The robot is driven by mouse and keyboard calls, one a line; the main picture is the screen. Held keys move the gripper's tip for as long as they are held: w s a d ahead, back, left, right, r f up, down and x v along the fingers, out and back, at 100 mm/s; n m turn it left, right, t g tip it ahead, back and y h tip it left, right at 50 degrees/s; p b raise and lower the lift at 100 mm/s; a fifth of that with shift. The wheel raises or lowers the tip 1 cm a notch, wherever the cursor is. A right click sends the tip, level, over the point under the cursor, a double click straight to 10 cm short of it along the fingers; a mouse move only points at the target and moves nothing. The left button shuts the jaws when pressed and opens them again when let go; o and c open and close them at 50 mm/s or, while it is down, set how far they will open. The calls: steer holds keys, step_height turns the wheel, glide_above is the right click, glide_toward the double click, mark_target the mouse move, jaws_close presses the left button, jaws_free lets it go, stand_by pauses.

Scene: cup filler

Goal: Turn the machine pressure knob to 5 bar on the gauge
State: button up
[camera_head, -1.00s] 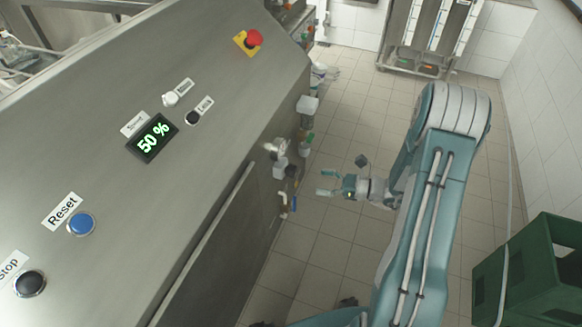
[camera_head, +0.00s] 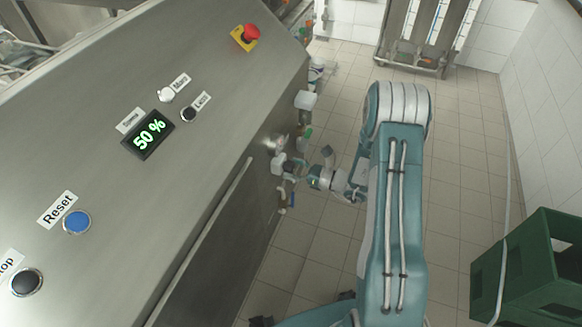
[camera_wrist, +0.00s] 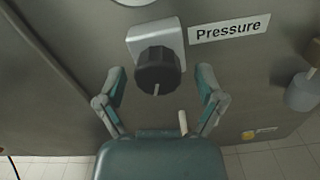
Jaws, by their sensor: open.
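The pressure knob (camera_wrist: 158,72) is black and round with a pale pointer line, on a light square housing (camera_wrist: 152,38) beside a "Pressure" label (camera_wrist: 229,28) in the wrist view. My gripper (camera_wrist: 161,80) is open, with one finger to the left and one to the right of the knob. No contact with the knob shows. In the head view my gripper (camera_head: 296,172) is close to the machine's side fittings. The gauge is only a cut-off pale rim (camera_wrist: 133,2) at the top of the wrist view, so its reading is hidden.
The steel machine (camera_head: 225,105) fills the left side, with a display (camera_head: 148,135) reading 50 %. Another grey knob (camera_wrist: 303,92) is at the right in the wrist view. A green crate (camera_head: 530,270) stands at lower right. Tiled floor (camera_head: 460,185) is clear.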

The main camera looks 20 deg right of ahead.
steer(key=shift+w+a, duration=0.1)
steer(key=shift+a, duration=0.05)
steer(key=c, duration=1.1)
steer(key=shift+c, duration=0.2)
steer(key=shift+n, duration=0.3)
steer(key=shift+w+n, duration=0.1)
steer(key=shift+n, duration=2.9)
